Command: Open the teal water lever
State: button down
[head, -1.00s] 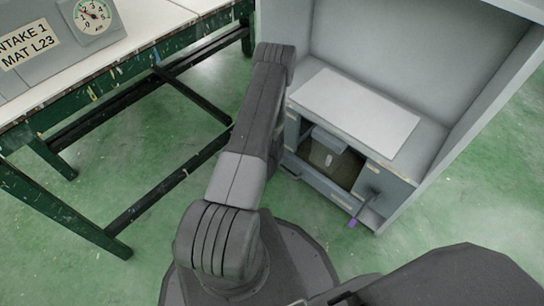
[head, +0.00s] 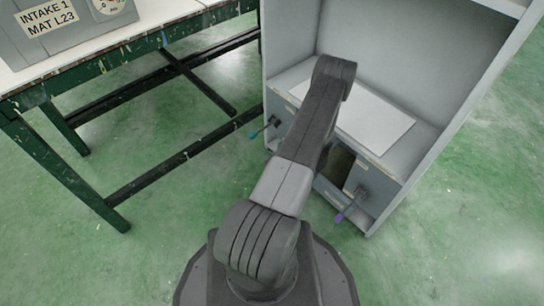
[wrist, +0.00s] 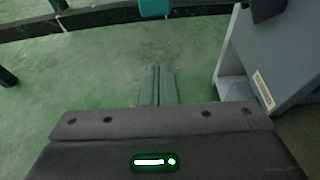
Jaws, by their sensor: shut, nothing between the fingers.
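The teal water lever (head: 253,134) sticks out to the left from the front left of the grey cabinet (head: 388,185), on a dark stem. In the wrist view its teal grip (wrist: 154,7) shows at the top edge, cut off by the frame. My gripper (wrist: 158,68) is shut and empty, its fingers side by side. In that picture the fingertips are below the teal grip, apart from it, over green floor. In the head view my arm hides the gripper.
A purple-tipped lever (head: 342,215) sticks out from the cabinet's right front. A white panel (head: 375,118) lies on the cabinet top. The cabinet's side (wrist: 262,75) is close on the right in the wrist view. A green-legged table (head: 120,65) stands left; open floor lies between.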

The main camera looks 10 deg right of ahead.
aim_at(262, 130)
jog(key=b+x, duration=0.2)
jog(key=x, duration=0.4)
jog(key=shift+s+r, duration=0.1)
jog(key=shift+r, duration=1.95)
jog(key=shift+d, duration=0.15)
